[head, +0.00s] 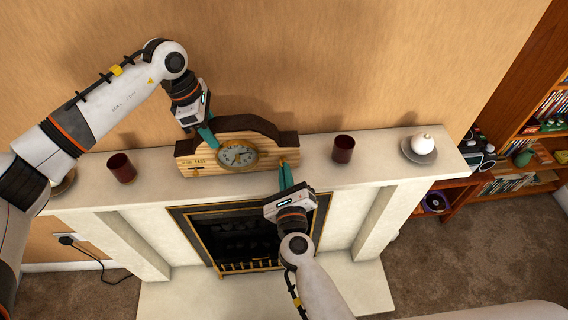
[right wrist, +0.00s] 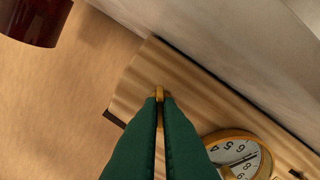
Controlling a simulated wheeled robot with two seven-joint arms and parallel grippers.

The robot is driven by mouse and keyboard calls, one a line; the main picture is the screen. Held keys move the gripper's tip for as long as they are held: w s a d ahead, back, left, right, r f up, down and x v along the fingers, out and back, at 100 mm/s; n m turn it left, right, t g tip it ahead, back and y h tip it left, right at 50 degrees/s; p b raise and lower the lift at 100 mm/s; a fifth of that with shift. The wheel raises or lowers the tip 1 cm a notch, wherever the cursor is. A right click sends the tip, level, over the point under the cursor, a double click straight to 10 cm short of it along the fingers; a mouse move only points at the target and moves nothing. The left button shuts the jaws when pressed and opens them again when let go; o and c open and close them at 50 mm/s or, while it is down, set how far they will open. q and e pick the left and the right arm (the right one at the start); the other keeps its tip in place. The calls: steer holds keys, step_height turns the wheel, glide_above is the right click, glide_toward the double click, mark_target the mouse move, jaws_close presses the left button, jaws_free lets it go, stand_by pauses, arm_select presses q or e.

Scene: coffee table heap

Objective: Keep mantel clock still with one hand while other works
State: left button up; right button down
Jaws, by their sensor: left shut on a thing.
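The wooden mantel clock (head: 187,160) stands upright on the white mantel shelf (head: 385,168), with a round brass-rimmed dial facing forward. My left gripper (head: 210,139) is shut on the clock's upper left part. My right gripper (head: 283,166) is at the right end of the clock's front. In the right wrist view its green fingers (right wrist: 160,101) are close together around a small brass piece (right wrist: 160,91) on the clock's striped wood. The dial (right wrist: 238,155) shows at lower right there. I cannot tell whether the right fingers press on the brass piece.
A dark red cup (head: 121,168) stands left of the clock and another dark red cup (head: 343,149) stands to its right. A white round pot (head: 423,143) sits on a grey saucer (head: 408,153) at the shelf's right end. The fireplace opening (head: 235,235) is below.

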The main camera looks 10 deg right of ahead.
steer(key=shift+m, duration=1.8)
steer(key=shift+m, duration=1.7)
steer(key=shift+m, duration=0.8)
steer(key=shift+f+m, duration=0.1)
steer(key=shift+m, duration=0.8)
